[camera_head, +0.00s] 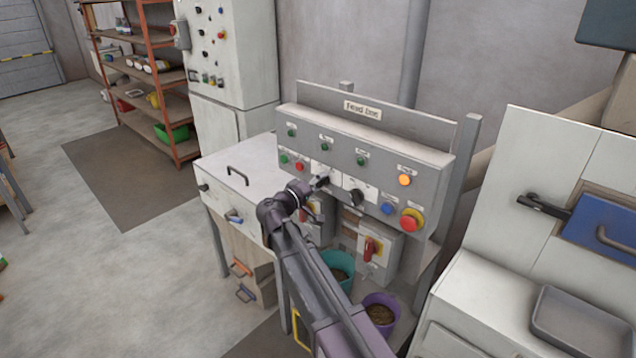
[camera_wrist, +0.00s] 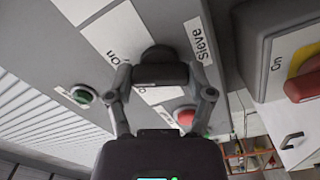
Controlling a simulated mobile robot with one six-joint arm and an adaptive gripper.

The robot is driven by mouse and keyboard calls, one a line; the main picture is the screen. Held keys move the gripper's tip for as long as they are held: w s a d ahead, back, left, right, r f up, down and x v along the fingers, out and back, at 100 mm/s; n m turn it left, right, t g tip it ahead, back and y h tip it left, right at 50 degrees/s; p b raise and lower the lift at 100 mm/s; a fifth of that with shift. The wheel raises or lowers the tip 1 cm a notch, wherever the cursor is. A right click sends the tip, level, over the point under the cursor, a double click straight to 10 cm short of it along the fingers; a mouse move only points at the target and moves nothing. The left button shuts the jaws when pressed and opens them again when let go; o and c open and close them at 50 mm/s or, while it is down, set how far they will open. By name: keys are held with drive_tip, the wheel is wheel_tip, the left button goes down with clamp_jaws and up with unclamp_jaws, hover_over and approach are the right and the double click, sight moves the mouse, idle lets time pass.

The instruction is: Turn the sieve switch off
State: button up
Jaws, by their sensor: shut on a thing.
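The sieve switch (camera_wrist: 160,56) is a black rotary knob on a white plate of the grey control panel (camera_head: 440,165). In the wrist view the word "Sieve" is to its right and "On" to its left, with that picture turned sideways. My gripper (camera_wrist: 160,80) is at the knob, its two fingers on either side of the black grip bar and shut on it. In the head view my gripper (camera_head: 319,183) reaches the panel's lower middle and largely hides the knob. The knob's pointer direction is hard to tell.
Close by are green (camera_wrist: 82,95) and red (camera_wrist: 186,117) buttons. A second black knob (camera_head: 356,198), a blue button (camera_head: 388,208) and a red stop button (camera_head: 411,220) are to the right. A box with a red handle (camera_head: 373,248) is below, above a purple bucket (camera_head: 381,302).

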drive_tip(key=n, duration=0.5)
drive_tip(key=shift+n, duration=0.4)
drive_tip(key=n, duration=0.5)
drive_tip(key=shift+w, duration=0.1)
drive_tip(key=o, duration=1.1)
drive_tip(key=v, duration=1.2)
